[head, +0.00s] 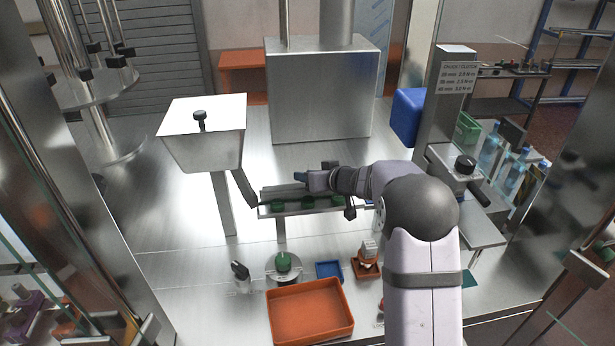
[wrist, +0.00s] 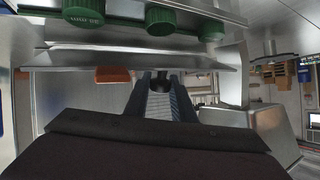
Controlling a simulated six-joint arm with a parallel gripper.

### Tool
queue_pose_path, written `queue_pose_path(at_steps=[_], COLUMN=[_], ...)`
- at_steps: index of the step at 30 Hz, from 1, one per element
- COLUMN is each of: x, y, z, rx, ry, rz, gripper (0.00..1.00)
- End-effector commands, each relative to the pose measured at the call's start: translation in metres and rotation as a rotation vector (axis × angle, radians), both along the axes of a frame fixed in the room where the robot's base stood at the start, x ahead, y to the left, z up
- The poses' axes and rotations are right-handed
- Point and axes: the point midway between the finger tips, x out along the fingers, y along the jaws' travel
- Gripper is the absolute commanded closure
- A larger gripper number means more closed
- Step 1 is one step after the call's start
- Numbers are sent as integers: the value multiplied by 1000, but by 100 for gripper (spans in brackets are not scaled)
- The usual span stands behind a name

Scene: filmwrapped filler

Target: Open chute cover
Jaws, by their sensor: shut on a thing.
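The chute (head: 265,210) is a narrow metal rail below the hopper's right side, with several green caps (head: 308,202) along it. The chute cover (head: 285,190) shows as a thin grey plate along the rail's back edge, partly hidden by my gripper. In the wrist view the cover (wrist: 130,60) spans the upper part as a pale metal strip, with green caps (wrist: 160,20) above it. My gripper (head: 303,177) reaches in from the right, at the cover. In the wrist view its dark fingers (wrist: 160,86) are shut around a small dark piece, seemingly the cover's knob; the contact is partly hidden.
A white-lidded hopper (head: 203,145) stands left of the chute, and a large steel box (head: 322,95) behind it. In front are an orange tray (head: 310,312), a small blue tray (head: 329,270) and a round stand with a green cap (head: 284,264). A blue bin (head: 408,115) stands at right.

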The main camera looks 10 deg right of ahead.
Motion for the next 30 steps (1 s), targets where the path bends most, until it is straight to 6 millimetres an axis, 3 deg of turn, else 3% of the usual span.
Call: queue_pose_path(at_steps=[12, 13, 15, 30], x=[1, 1, 1, -9], y=[0, 0, 0, -5], z=[1, 1, 1, 6], rx=[1, 1, 1, 1], ry=[2, 2, 2, 1], rz=[-1, -1, -1, -2], gripper=[100, 70, 60, 60])
